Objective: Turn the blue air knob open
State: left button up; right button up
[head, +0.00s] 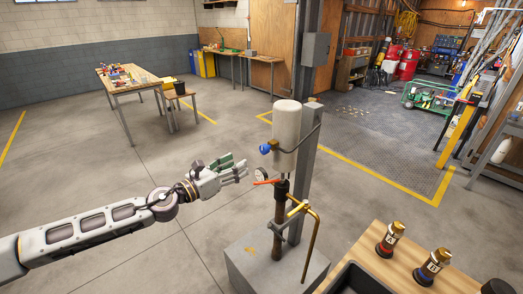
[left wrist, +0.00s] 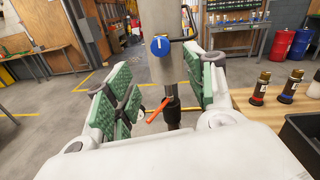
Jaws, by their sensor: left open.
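The blue air knob (head: 265,149) sits on the left side of a pale upright cylinder (head: 286,125) on a post. In the left wrist view the knob (left wrist: 160,45) faces me, with a white mark standing nearly upright on it. My left gripper (head: 240,170) is below and left of the knob, apart from it. Its green-padded fingers (left wrist: 160,92) are spread wide and empty, and the knob shows above and between them. My right gripper is not in view.
A brass pipe (head: 312,235) bends down beside the post above a concrete block (head: 252,262). A wooden table (head: 448,272) with two brass-topped bottles and a dark tray (head: 352,281) stands at the lower right. The floor left of the post is clear.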

aim_at(262, 151)
pick_arm(q)
jog(key=shift+p+x, duration=1.4)
jog(key=shift+x, duration=2.9)
jog(key=shift+p+x, duration=0.35)
jog(key=shift+x, duration=1.4)
jog(key=shift+c, duration=0.2)
jog(key=c, duration=1)
